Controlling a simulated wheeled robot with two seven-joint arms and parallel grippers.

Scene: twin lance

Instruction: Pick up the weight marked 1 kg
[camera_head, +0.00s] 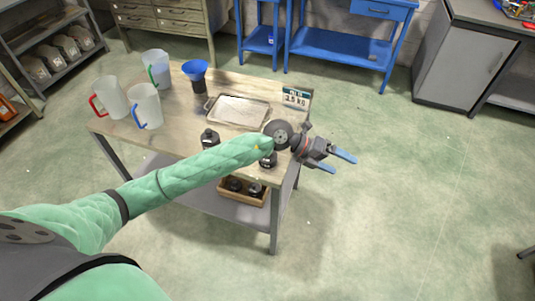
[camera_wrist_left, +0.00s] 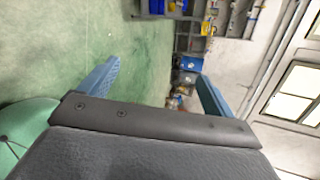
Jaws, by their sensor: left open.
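Two black weights stand on the wooden table top (camera_head: 175,122) in the head view, one (camera_head: 210,139) left of centre and one (camera_head: 268,160) near the right front corner, partly behind my left forearm. More dark weights (camera_head: 236,184) sit in a wooden box (camera_head: 243,197) on the lower shelf. Their markings are too small to read, so I cannot tell which is 1 kg. My left gripper (camera_head: 343,163) is open and empty, beyond the table's right edge over the floor. In the left wrist view its blue fingers (camera_wrist_left: 158,72) are apart with nothing between them. My right gripper is not in view.
Several jugs (camera_head: 147,106) and a blue funnel (camera_head: 195,69) stand at left and back. Floor right of the table is clear.

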